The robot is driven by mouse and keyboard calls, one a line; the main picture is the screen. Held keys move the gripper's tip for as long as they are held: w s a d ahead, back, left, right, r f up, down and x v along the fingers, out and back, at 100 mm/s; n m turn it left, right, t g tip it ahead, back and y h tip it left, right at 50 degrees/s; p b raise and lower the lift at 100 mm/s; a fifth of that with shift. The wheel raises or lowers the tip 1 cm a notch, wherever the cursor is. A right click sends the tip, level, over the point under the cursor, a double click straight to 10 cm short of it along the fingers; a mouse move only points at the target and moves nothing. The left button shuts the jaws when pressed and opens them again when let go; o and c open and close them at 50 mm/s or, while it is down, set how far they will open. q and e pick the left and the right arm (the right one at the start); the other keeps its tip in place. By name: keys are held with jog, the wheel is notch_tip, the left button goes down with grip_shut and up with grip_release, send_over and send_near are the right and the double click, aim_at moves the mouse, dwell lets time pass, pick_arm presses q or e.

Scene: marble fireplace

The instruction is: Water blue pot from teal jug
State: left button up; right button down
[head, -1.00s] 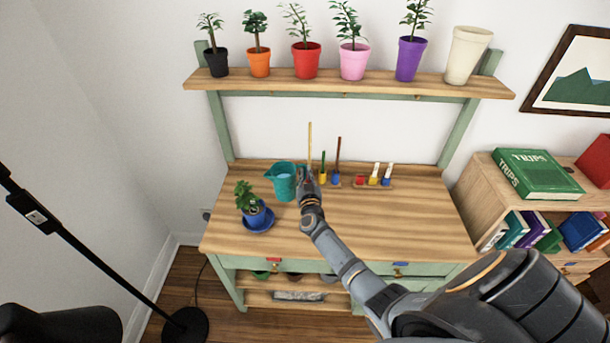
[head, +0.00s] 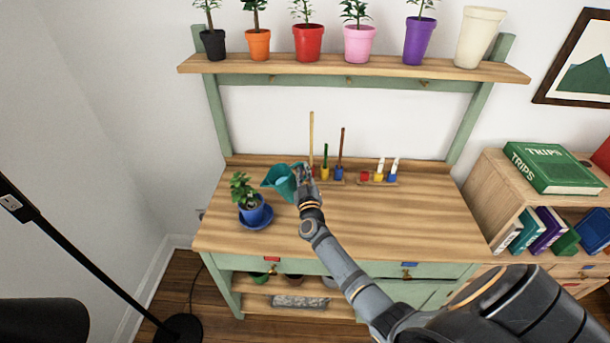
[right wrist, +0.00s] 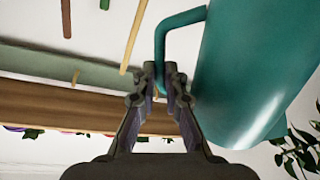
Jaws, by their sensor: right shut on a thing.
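The teal jug (head: 281,182) is held by my right gripper (head: 303,176) above the bench, tilted with its spout to the left. In the right wrist view the fingers (right wrist: 160,85) are shut on the jug's handle, and the jug's body (right wrist: 255,65) fills the upper right. The blue pot (head: 252,210) with a leafy plant stands upright on a blue saucer (head: 257,222) at the bench's left. The spout is up and to the right of the plant, apart from it. No water stream shows. My left gripper is not in view.
Coloured holders with sticks (head: 325,172) and small labelled pieces (head: 379,175) stand behind the jug. A shelf (head: 285,68) with several potted plants is above. The bench's right half (head: 400,215) is clear. A black lamp stand (head: 90,265) is at left.

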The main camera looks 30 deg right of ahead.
aim_at(293, 167)
jog(key=shift+a+r+n+b, duration=0.2)
jog(key=shift+n+b, duration=0.2)
jog(key=shift+n, duration=0.1)
jog(key=shift+a+f+n+t+b, duration=0.5)
jog(key=shift+f+b, duration=0.05)
jog(key=shift+b, duration=0.7)
jog(key=shift+w+a+r+n+b, duration=0.1)
jog(key=shift+a+r+n+b, duration=0.1)
jog(key=shift+n+b, duration=0.15)
jog(key=shift+a+r+n+t, duration=0.3)
jog(key=shift+a+r+n, duration=0.35)
jog(key=shift+f, duration=0.1)
jog(key=shift+a+r+n, duration=0.2)
jog(key=shift+n, duration=0.1)
jog(key=shift+a+r+n+y+p, duration=0.3)
jog(key=shift+r+n+p, duration=0.1)
jog(key=shift+n+p, duration=0.15)
dwell(1.5)
jog(key=shift+d+m, duration=0.15)
jog(key=shift+m, duration=0.1)
